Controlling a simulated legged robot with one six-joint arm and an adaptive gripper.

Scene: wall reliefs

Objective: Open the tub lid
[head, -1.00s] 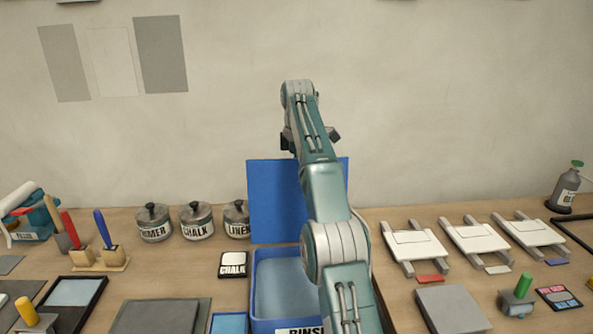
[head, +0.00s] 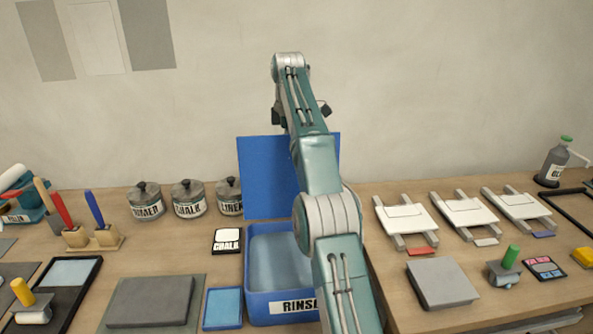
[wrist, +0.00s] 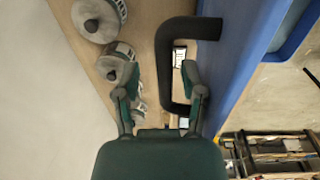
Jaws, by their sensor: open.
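The blue tub (head: 262,312), labelled RINSE, stands at the middle of the bench, its right side partly hidden by my arm. Its blue lid (head: 262,178) stands upright at the tub's back edge, so the tub is open and its pale inside shows. In the wrist view the lid (wrist: 232,75) fills the right part, with a black bar handle (wrist: 163,62) on its face. My gripper (wrist: 160,72) is open, with a finger on each side of the handle's long bar. I see no clear grip on it. In the head view the fingertips are hidden behind my arm.
Lidded jars (head: 188,198) stand left of the lid. A chalk box (head: 227,240) and a blue pad (head: 222,309) lie left of the tub. White-topped racks (head: 404,218) and a grey block (head: 442,282) are on the right. The wall behind is close.

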